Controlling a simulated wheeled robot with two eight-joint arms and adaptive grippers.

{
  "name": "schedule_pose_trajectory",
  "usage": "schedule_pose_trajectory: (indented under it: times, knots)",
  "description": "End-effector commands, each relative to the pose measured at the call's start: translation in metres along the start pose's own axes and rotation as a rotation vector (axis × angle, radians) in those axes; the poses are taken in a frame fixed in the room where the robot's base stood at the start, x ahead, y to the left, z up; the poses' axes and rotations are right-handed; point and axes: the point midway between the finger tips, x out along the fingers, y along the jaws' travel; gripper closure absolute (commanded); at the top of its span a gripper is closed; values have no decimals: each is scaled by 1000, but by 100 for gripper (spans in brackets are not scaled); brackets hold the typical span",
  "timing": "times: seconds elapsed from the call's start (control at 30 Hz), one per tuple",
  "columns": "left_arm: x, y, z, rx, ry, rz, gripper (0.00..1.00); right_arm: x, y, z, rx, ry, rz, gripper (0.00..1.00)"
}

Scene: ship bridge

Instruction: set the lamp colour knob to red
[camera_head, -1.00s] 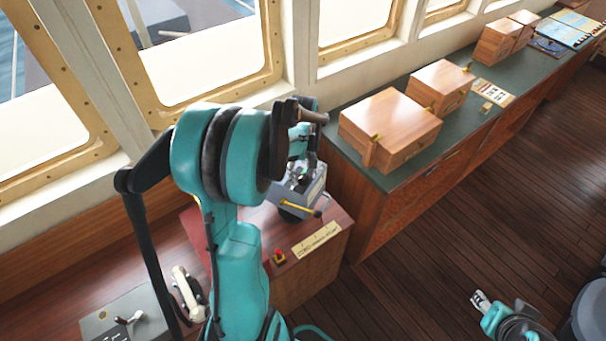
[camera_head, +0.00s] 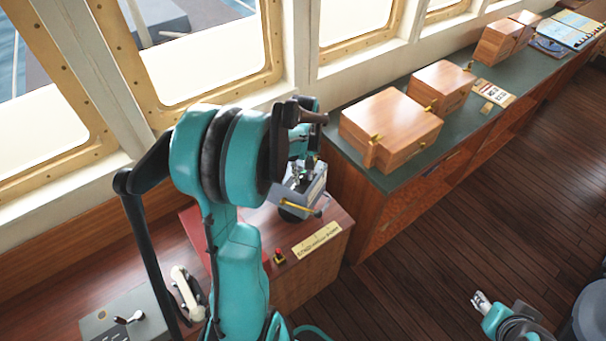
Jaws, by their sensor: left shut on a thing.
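A grey control box (camera_head: 312,194) with a yellow handle stands on the wooden console in the middle of the picture. My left arm reaches over from the left, and my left gripper (camera_head: 302,172) is down at the top face of this box. It is shut on a small part there, which I take to be the lamp colour knob. The fingers and wrist mostly hide the knob, so its colour setting cannot be read. My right gripper (camera_head: 481,299) hangs low at the right over the floor, away from the console; it is too small to tell its jaw state.
A red button (camera_head: 279,256) and a label plate (camera_head: 317,241) are on the console front. A grey lever panel (camera_head: 126,322) is at lower left. Wooden boxes (camera_head: 390,124) stand on the green-topped counter. The wooden floor (camera_head: 440,240) at right is mostly clear.

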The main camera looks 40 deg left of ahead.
Motion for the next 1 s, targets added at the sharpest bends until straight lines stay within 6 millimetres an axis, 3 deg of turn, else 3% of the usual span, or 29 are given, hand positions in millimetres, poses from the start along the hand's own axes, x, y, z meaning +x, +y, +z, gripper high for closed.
schedule_pose_trajectory:
  times: [0.7,1.0]
  knots:
    - [0,0,0,636,-1,0,100,15,0,11,0,0,0,60]
    - [0,0,0,829,-1,0,100,18,0,13,0,0,0,60]
